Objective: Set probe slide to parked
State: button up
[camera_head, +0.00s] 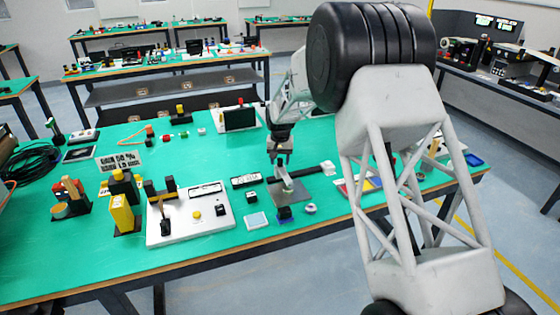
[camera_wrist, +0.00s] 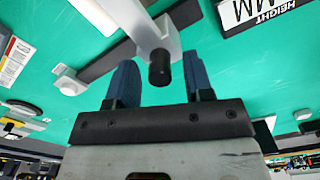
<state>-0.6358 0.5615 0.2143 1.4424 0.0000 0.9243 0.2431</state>
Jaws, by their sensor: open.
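The likely probe slide is a light grey metal bracket (camera_wrist: 150,30) with a short black cylindrical knob (camera_wrist: 160,68). In the head view the grey stand (camera_head: 291,186) it seems to belong to rises from a flat grey base plate (camera_head: 312,191) on the green table. My gripper (camera_head: 281,158) is just above this stand, pointing down. In the wrist view my gripper (camera_wrist: 160,80) is open, its two dark blue fingers on either side of the knob, with gaps showing. Which position the slide is in I cannot tell.
A black label reading HEIGHT MM (camera_wrist: 256,12) lies beside the stand; it also shows in the head view (camera_head: 245,181). A white control panel (camera_head: 190,214) and yellow block (camera_head: 121,212) stand to the left. A colored tray (camera_head: 358,187) lies right.

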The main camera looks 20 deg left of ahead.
jog(key=shift+f, duration=0.2)
jog(key=shift+c, duration=0.3)
grip_shut()
jog(key=w+d, duration=0.9)
jog(key=shift+w+d+r, duration=0.1)
jog(key=shift+w+d, duration=0.15)
jog(key=shift+w, duration=0.05)
jog(key=shift+c, duration=0.5)
grip_release()
jog(key=shift+w+d, duration=0.1)
jog(key=shift+o, duration=0.8)
notch_tip(320, 180, up, 8)
